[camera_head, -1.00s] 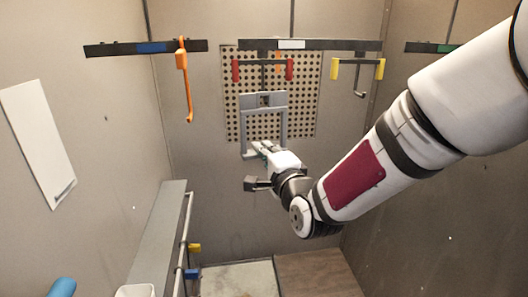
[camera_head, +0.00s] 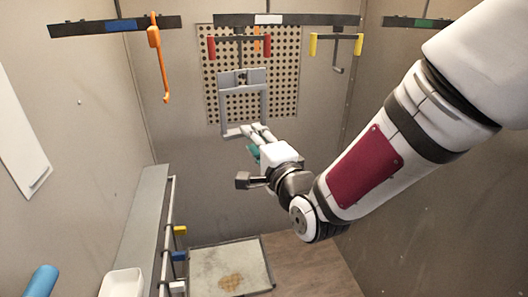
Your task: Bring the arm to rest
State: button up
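My arm reaches in from the upper right, and my gripper (camera_head: 258,132) points away from me toward the back wall. Its fingertips are beside the lower end of a grey rectangular frame (camera_head: 265,98) that hangs in front of the perforated panel. I cannot tell whether they touch the frame or whether the fingers are open. A small teal part (camera_head: 253,151) shows at the left side of the gripper, partly hidden by it.
Dark rails with a blue (camera_head: 121,25), a white and a green label (camera_head: 424,22) run along the top. An orange hook (camera_head: 160,62), red-ended and yellow-ended (camera_head: 336,45) hangers hang there. A grey ledge (camera_head: 140,225), white bin (camera_head: 122,284) and stained floor tray (camera_head: 262,278) are below.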

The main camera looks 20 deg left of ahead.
jog(key=s+d+r+n+g+h, duration=0.1)
jog(key=d+n+h, duration=0.15)
jog(key=d, duration=0.55)
jog(key=s+d+n+h, duration=0.15)
jog(key=d+h, duration=0.25)
jog(key=d, duration=0.4)
jog(key=s+d+r+n+g+h, duration=0.1)
jog(key=d+h, duration=0.2)
jog(key=d, duration=0.5)
jog(key=s+d+n+g+h, duration=0.1)
jog(key=s+d+n+g, duration=0.1)
jog(key=s+d, duration=0.5)
jog(key=s+d+n+g+h, duration=0.2)
jog(key=s+d, duration=0.5)
jog(key=s, duration=0.4)
jog(key=shift+s+r+g, duration=0.3)
jog(key=shift+s+g, duration=0.05)
jog(key=shift+g, duration=0.25)
